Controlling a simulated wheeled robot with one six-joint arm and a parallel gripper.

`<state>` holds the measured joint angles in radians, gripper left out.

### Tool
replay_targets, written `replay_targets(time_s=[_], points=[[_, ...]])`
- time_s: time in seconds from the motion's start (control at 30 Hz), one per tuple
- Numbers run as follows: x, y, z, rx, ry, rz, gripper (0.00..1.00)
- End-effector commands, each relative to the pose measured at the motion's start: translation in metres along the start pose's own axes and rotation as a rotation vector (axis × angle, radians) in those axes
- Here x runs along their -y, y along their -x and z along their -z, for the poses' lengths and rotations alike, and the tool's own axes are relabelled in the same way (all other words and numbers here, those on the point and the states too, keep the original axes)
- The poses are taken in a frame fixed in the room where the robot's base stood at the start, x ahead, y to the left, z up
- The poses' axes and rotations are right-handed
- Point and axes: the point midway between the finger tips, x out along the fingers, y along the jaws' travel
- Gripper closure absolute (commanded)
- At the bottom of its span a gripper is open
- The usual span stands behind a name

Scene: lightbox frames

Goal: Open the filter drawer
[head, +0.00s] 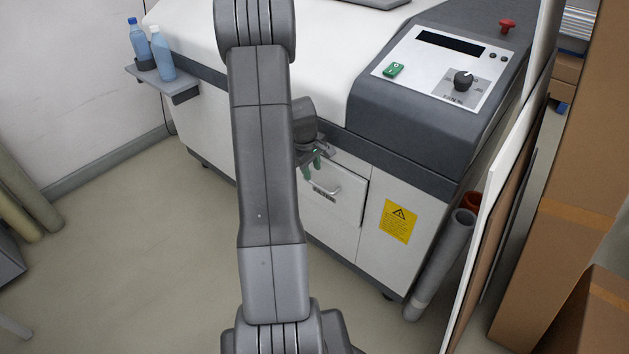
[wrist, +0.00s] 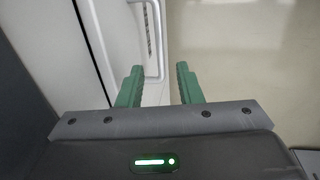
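The filter drawer (head: 346,200) is a white front panel low on the machine, with a pale bar handle and a small dark label. It looks shut, flush with the cabinet. Its handle (head: 326,190) also shows in the wrist view (wrist: 157,40), upright in that picture. My gripper (head: 313,163) is just above and in front of the handle in the head view. My arm hides part of the cabinet left of the drawer.
The white and grey machine (head: 415,120) has a control panel (head: 447,67) on top. A yellow warning label (head: 398,221) is right of the drawer. Rolled tubes (head: 441,262), leaning boards and cardboard boxes (head: 565,215) crowd the right.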

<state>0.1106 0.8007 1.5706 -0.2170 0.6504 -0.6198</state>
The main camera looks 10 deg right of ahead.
Motion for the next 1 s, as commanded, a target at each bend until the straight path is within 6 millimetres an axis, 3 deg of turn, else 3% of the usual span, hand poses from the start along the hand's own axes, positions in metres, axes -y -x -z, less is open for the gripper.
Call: replay_targets(time_s=[0.1, 0.3, 0.7, 0.87, 1.0], points=[[0.001, -0.025, -0.001, 0.002, 0.0, 0.002, 0.68], [0.0, -0.048, -0.001, 0.001, -0.001, 0.001, 0.68], [0.0, -0.054, 0.0, -0.001, -0.001, 0.0, 0.68], [0.0, -0.054, 0.0, 0.0, -0.001, 0.0, 0.99], [0.0, -0.054, 0.0, 0.0, -0.001, 0.0, 1.0]])
